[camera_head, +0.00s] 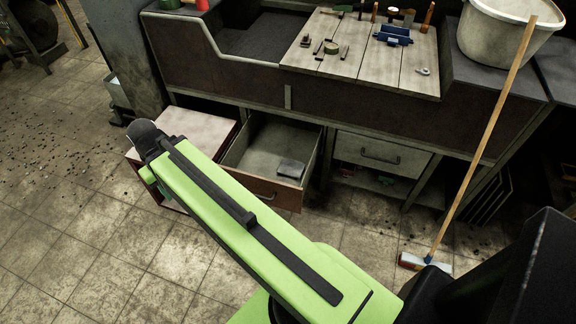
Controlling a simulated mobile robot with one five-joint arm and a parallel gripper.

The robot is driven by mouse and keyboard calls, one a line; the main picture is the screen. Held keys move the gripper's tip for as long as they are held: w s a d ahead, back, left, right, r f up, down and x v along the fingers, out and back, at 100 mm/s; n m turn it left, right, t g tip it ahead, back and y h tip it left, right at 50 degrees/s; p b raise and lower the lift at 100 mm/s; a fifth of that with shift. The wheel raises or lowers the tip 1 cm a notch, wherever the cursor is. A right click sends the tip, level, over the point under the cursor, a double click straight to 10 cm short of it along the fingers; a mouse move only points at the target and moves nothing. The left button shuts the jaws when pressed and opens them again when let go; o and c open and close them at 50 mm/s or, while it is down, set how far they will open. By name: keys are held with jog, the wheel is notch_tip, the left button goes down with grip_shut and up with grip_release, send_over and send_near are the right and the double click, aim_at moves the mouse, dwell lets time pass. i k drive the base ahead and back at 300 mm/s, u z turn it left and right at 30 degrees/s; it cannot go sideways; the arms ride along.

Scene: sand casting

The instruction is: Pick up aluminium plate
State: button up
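A small grey rectangular block (290,169), which looks like the aluminium plate, lies in the open drawer (240,148) under the workbench. It rests on the drawer floor near the front right corner. My green arm reaches from the bottom right toward the upper left. Its dark far end is left of the drawer, over a low cabinet. I cannot make out the gripper's fingers, so its opening and any contents are hidden.
The workbench (360,68) holds several small tools and a blue vise-like item (392,35). A closed drawer (382,155) is right of the open one. A broom (490,130) leans by a white bucket (508,30). The tiled floor (90,225) at left is clear apart from debris.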

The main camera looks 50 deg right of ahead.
aim_at(294, 169)
jog(key=i, duration=1.15)
jog(key=u, duration=0.05)
